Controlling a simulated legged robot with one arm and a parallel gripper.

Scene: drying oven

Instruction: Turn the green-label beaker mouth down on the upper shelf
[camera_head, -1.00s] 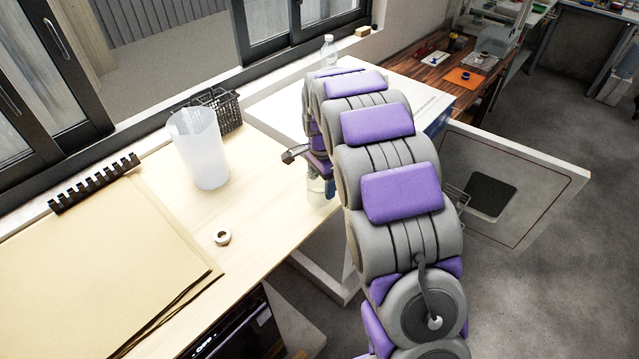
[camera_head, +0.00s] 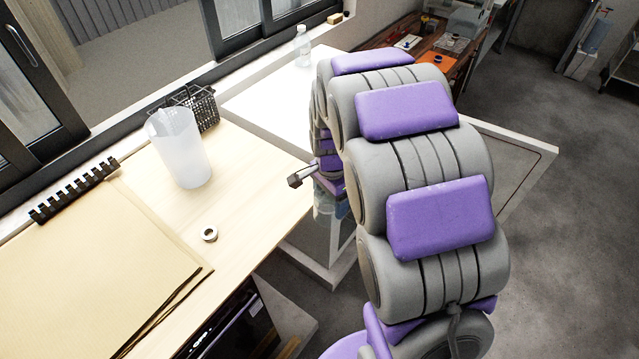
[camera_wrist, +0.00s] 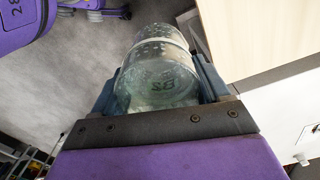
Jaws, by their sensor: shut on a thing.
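My gripper (camera_wrist: 160,78) is shut on a clear glass beaker (camera_wrist: 150,55), with a dark blue finger on each side of it in the wrist view. Its rounded glass end faces the wrist camera, and a greenish mark shows through the glass. In the head view the beaker (camera_head: 325,207) shows faintly below the end of my arm, off the table's right edge. Its tilt is hard to tell there. The white oven (camera_head: 262,105) stands behind my arm with its door (camera_head: 515,165) open to the right. The shelves inside are hidden.
The wooden table (camera_head: 255,185) holds a frosted jug (camera_head: 180,150), a black wire basket (camera_head: 200,108), a tape roll (camera_head: 209,233) and large tan sheets (camera_head: 90,265). A bottle (camera_head: 302,47) stands on the oven top. Grey floor (camera_head: 570,250) lies open at right.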

